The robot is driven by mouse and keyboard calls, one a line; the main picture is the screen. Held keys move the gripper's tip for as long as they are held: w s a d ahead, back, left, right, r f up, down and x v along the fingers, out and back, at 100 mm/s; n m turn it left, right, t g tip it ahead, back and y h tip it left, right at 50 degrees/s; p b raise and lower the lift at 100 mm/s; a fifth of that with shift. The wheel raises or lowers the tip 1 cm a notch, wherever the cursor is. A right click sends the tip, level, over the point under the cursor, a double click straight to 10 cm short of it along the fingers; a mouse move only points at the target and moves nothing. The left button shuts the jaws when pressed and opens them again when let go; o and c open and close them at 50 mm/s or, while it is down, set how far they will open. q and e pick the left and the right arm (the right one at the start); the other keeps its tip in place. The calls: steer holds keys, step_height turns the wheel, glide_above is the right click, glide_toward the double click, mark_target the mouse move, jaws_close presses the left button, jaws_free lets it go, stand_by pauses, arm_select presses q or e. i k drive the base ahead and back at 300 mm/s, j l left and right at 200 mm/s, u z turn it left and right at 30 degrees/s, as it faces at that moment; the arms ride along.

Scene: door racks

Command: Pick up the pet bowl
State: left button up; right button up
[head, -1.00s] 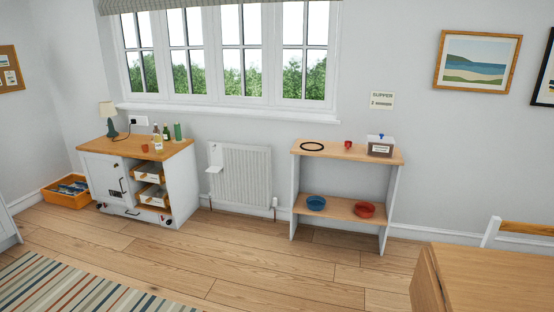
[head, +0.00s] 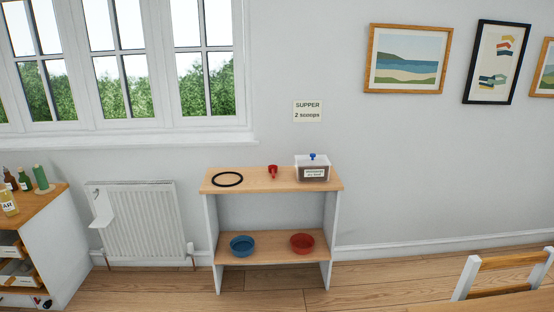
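Two bowls sit upright on the lower shelf of a small wooden-topped rack (head: 262,185) against the wall. A blue bowl (head: 242,245) is on the left of that shelf and a red bowl (head: 302,243) is on the right, with a gap between them. I cannot tell from the picture which one is the pet bowl. Neither of my grippers shows in the head view.
The rack's top holds a black ring (head: 227,179), a red scoop (head: 272,171) and a lidded food container (head: 312,168). A radiator (head: 142,220) and a cabinet (head: 62,245) stand left. A chair (head: 500,270) is at lower right. A sign (head: 307,111) reads "SUPPER 2 scoops".

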mark_target(301, 244)
steer(key=i+j+z, duration=0.1)
steer(key=i+z, duration=0.3)
steer(key=i, duration=0.15)
steer(key=i+j+z, duration=0.85)
steer(key=i, duration=0.15)
